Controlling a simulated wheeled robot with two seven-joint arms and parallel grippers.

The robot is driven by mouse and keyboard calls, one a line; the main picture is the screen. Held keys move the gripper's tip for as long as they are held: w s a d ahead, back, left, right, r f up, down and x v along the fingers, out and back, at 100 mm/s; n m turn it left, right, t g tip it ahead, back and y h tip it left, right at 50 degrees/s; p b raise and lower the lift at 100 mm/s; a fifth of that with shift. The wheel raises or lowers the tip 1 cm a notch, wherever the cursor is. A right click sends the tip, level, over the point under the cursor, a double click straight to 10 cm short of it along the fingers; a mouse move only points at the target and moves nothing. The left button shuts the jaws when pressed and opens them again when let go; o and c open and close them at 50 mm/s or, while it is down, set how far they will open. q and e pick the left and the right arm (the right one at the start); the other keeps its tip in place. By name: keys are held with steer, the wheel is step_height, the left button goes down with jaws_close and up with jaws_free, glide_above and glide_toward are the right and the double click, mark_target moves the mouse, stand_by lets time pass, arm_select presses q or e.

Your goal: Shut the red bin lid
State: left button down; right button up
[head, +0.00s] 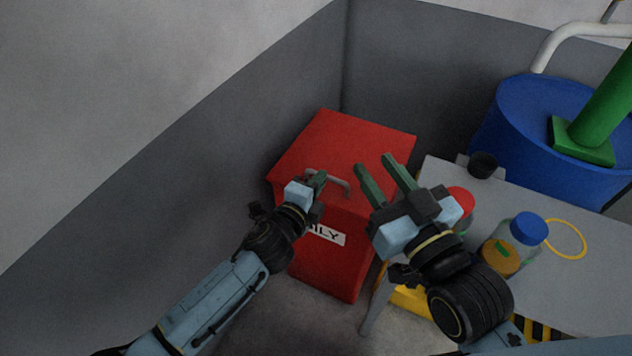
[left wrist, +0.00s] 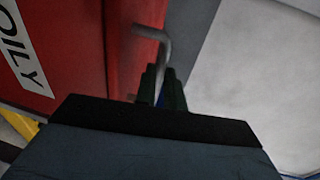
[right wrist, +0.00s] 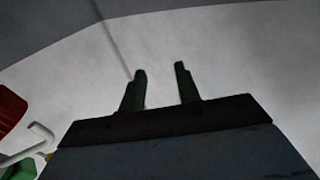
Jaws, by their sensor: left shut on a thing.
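The red bin (head: 330,262) stands in the corner with a white label reading "OILY" on its front, partly covered by my left gripper. Its red lid (head: 345,140) looks down or nearly so; no inside of the bin shows, and I cannot tell if a small gap is left. A grey bar handle (head: 338,181) is at the lid's front. My left gripper (head: 319,178) is shut on this handle, which also shows between its fingers in the left wrist view (left wrist: 163,45). My right gripper (head: 376,161) is open and empty, right of the handle.
A grey table (head: 590,290) at right holds a blue-capped jar (head: 527,230), a yellow ring (head: 567,238) and a red-topped item (head: 461,198). A blue drum (head: 525,110) stands behind. Grey walls close in behind and left of the bin.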

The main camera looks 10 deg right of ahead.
arm_select(q)
steer(key=shift+s+d+f, duration=0.15)
steer(key=shift+s+f, duration=0.05)
steer(key=shift+f, duration=0.1)
steer(key=c, duration=1.5)
jaws_free()
steer(key=shift+w, duration=0.1)
arm_select(e)
steer(key=shift+d+f, duration=0.1)
steer(key=shift+f, duration=0.05)
arm_select(q)
steer(key=shift+r, duration=0.1)
